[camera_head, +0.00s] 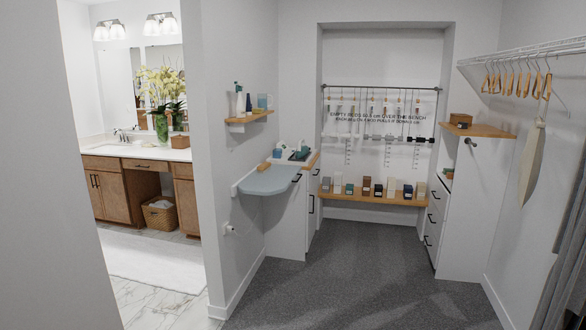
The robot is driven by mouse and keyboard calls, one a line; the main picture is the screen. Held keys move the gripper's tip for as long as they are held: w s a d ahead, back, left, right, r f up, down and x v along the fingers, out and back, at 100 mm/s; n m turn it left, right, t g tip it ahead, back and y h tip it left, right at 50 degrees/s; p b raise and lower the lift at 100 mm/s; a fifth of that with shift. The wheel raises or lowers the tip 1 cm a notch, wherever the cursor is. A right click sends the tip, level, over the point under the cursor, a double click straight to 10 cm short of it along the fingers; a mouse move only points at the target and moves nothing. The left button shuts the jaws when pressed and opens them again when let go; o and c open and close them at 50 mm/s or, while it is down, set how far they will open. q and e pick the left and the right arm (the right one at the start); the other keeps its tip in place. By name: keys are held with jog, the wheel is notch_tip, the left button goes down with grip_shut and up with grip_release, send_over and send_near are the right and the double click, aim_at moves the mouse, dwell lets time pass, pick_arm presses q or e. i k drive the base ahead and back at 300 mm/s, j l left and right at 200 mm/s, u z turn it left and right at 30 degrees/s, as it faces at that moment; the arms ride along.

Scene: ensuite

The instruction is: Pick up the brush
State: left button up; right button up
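A small tan wooden object (264,166), which looks like the brush, lies at the left side of the blue-grey rounded wall shelf (267,183). It is close to the wall and too small to make out bristles. Neither of my grippers shows in the head view, so nothing is seen near or touching the object.
Bottles and a tray with small items (298,154) are on the counter behind the shelf. A wooden wall shelf (248,117) hangs above. The grey carpet (350,290) before the shelf is clear. A wall corner (207,250) stands left; hangers (520,82) hang right.

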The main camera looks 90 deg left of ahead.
aim_at(266, 166)
jog(key=u, duration=3)
jog(key=i+z, duration=0.2)
jog(key=i, duration=2.5)
jog(key=i+l+u, duration=0.1)
jog(key=i, duration=0.5)
jog(key=i+l+u, duration=0.1)
jog(key=i, duration=0.55)
